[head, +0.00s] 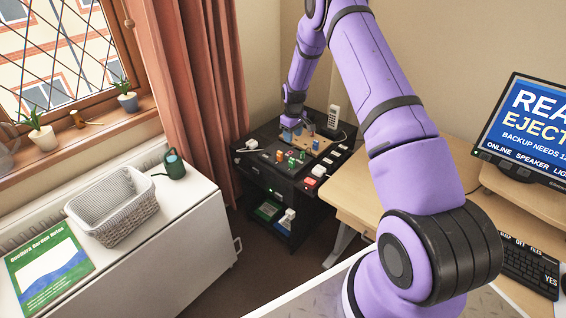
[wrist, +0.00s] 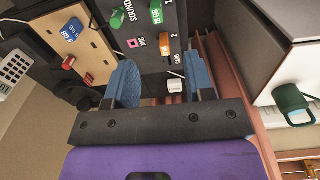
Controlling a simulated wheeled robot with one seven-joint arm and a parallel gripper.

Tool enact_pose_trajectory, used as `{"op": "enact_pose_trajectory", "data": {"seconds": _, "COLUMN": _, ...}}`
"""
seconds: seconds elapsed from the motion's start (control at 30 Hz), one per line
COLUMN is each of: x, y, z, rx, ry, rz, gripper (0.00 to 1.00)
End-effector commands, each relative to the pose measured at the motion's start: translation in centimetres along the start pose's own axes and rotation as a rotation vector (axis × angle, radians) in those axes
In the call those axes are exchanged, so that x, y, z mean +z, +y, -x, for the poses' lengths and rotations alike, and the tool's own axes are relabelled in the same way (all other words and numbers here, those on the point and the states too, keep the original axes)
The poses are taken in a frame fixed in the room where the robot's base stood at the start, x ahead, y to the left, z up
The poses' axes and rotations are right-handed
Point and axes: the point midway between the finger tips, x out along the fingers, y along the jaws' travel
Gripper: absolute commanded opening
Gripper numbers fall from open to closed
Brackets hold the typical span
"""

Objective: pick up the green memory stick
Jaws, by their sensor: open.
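The green memory stick (wrist: 156,12) stands at the top edge of the wrist view, partly cut off, with white lettering on its side. In the head view it seems to be a small green shape (head: 291,160) on the dark cabinet top, too small to be sure. A green plug or knob (wrist: 117,18) stands beside it, by the word SOUND. In the head view my gripper (head: 291,130) is over the back of the cabinet top, beyond the stick.
An orange stick (wrist: 165,57) stands near my right finger, with a white block (wrist: 174,85) close by. A blue stick (wrist: 71,29) and a red piece (wrist: 68,62) are by the wooden board (wrist: 92,50). A phone handset (head: 333,117) stands at the back right.

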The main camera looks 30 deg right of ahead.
Motion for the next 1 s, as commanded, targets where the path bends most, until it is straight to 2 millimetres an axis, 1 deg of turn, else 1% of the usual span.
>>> {"op": "enact_pose_trajectory", "data": {"seconds": 0.03, "x": 0.2, "y": 0.3, "z": -1.8, "rx": -0.005, "ry": -0.009, "rz": 0.003, "gripper": 0.49}}
{"op": "enact_pose_trajectory", "data": {"seconds": 0.1, "x": 0.4, "y": 0.6, "z": -3.4, "rx": -0.009, "ry": -0.015, "rz": 0.010, "gripper": 0.49}}
{"op": "enact_pose_trajectory", "data": {"seconds": 0.37, "x": 0.6, "y": 0.8, "z": -6.5, "rx": -0.014, "ry": -0.022, "rz": 0.018, "gripper": 0.49}}
{"op": "enact_pose_trajectory", "data": {"seconds": 0.53, "x": 0.7, "y": 0.8, "z": -9.0, "rx": -0.013, "ry": -0.022, "rz": 0.019, "gripper": 0.49}}
{"op": "enact_pose_trajectory", "data": {"seconds": 0.7, "x": 0.7, "y": 0.8, "z": -10.5, "rx": -0.013, "ry": -0.021, "rz": 0.019, "gripper": 0.49}}
{"op": "enact_pose_trajectory", "data": {"seconds": 0.87, "x": 0.8, "y": 0.9, "z": -11.1, "rx": -0.012, "ry": -0.021, "rz": 0.019, "gripper": 0.49}}
{"op": "enact_pose_trajectory", "data": {"seconds": 1.0, "x": 1.1, "y": 1.0, "z": -12.6, "rx": -0.013, "ry": -0.022, "rz": 0.018, "gripper": 0.49}}
